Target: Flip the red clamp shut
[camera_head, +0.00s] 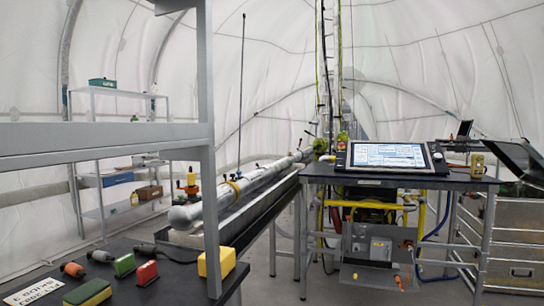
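No red clamp can be made out for certain. A long grey pipe (235,190) lies in a trough running away from me at the centre left. Several small dark upright handles stand along it, too small to tell whether they are clamps or open or shut. A yellow fitting with a red-orange part (191,181) sits by the pipe's near end. A small red block (146,273) lies on the dark table at the lower left; it does not look like a clamp. My gripper is not in view.
The near-left dark table (195,287) holds a yellow block (216,263) and other small items. A grey shelf post (206,140) stands before the pipe. A desk (440,183) with a screen (388,156) is at right. Grey floor shows between the table and desk.

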